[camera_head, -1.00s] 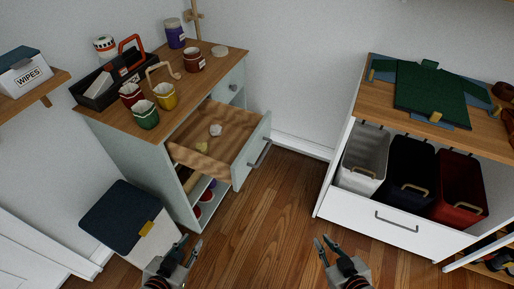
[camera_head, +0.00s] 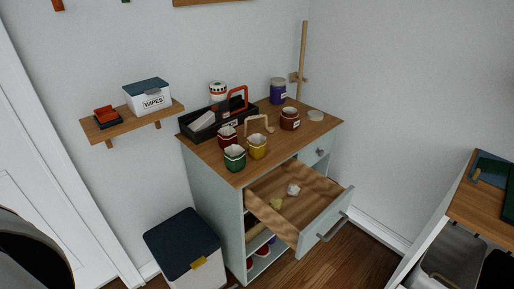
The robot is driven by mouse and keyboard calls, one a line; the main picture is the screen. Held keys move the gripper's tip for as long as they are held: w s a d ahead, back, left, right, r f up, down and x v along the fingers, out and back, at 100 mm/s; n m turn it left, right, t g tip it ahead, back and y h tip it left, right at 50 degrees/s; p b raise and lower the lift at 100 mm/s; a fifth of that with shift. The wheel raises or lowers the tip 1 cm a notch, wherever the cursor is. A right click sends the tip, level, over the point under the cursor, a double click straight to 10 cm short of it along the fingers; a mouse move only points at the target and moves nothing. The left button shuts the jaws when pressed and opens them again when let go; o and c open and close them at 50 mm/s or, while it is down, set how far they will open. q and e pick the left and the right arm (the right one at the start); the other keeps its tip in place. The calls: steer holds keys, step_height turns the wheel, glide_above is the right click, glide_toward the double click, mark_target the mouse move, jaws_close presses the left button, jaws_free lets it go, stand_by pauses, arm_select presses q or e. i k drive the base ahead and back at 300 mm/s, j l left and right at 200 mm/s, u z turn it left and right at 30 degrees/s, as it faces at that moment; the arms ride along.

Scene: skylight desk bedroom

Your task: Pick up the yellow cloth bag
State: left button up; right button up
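The yellow cloth bag (camera_head: 257,148) looks like a small open pouch. It stands upright on the wooden top of the pale dresser (camera_head: 315,126), near the front edge. A green bag (camera_head: 235,158) is close on its left, and a dark red bag (camera_head: 227,137) is behind and to the left. A tan looped handle (camera_head: 258,120) rises just behind the yellow bag; I cannot tell what it belongs to. Neither of my grippers shows in the view now.
The dresser's top drawer (camera_head: 325,228) is pulled open, with small items inside. A black caddy (camera_head: 203,134), a brown jar (camera_head: 289,119) and a purple jar (camera_head: 278,92) stand behind. A lidded bin (camera_head: 183,242) is left of the dresser; a shelf holds wipes (camera_head: 149,98).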

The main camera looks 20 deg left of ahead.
mark_target(256, 146)
steer(key=i+l+u, duration=0.2)
steer(key=l+u, duration=0.15)
steer(key=i+l+u, duration=0.1)
steer(key=l+u, duration=0.25)
steer(key=i+l+u, duration=0.1)
steer(key=l+u, duration=0.25)
steer(key=l, duration=0.2)
